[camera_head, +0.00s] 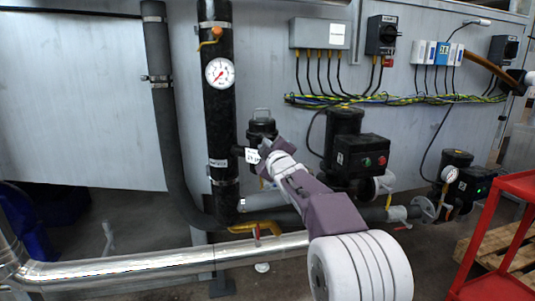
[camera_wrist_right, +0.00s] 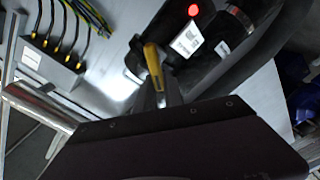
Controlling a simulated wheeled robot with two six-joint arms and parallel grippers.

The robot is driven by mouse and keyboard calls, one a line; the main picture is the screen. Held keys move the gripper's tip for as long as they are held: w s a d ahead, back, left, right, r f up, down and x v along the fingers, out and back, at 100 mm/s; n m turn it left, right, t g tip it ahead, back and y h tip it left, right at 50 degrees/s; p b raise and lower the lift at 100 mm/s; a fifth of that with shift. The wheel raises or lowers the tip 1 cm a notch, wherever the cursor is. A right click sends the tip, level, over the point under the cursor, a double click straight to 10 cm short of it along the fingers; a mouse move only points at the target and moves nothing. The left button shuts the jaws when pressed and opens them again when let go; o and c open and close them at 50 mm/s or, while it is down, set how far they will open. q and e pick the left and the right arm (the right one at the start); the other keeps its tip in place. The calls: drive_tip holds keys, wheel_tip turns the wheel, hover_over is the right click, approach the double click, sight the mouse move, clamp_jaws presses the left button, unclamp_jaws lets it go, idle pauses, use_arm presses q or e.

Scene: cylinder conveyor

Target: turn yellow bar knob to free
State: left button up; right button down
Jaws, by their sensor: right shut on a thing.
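The yellow bar knob (camera_wrist_right: 153,66) shows in the right wrist view as a slim yellow-orange bar, rising from between my right gripper's fingertips (camera_wrist_right: 160,92). The fingers are shut on its lower end. A white tag on a black fitting is just to its right. In the head view, my right gripper (camera_head: 267,150) reaches up to the black fitting (camera_head: 262,130) beside the thick black pipe, and covers the held knob there. My left gripper is not in view.
A pressure gauge (camera_head: 220,73) sits on the black pipe (camera_head: 222,120). Another yellow lever (camera_head: 255,227) is on the lower pipe. Black pumps (camera_head: 345,140) stand to the right, under cabled boxes (camera_head: 320,34). A red cart (camera_head: 500,240) is at the right edge.

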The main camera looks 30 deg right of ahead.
drive_tip(key=shift+s+d+f+n+b, duration=0.2)
drive_tip(key=shift+f+n+b, duration=0.9)
drive_tip(key=shift+n, duration=2.95)
drive_tip(key=shift+w+d+f+n+b, duration=0.1)
drive_tip(key=shift+d+f+n+b, duration=0.3)
drive_tip(key=shift+n+b, duration=2.5)
drive_tip(key=shift+s+d+f+n+b, duration=0.25)
drive_tip(key=shift+f+n, duration=0.5)
drive_tip(key=shift+n, duration=4.5)
drive_tip(key=shift+w, duration=0.15)
drive_tip(key=c, duration=1.4)
unclamp_jaws()
drive_tip(key=shift+c, duration=0.2)
drive_tip(key=shift+r, duration=0.1)
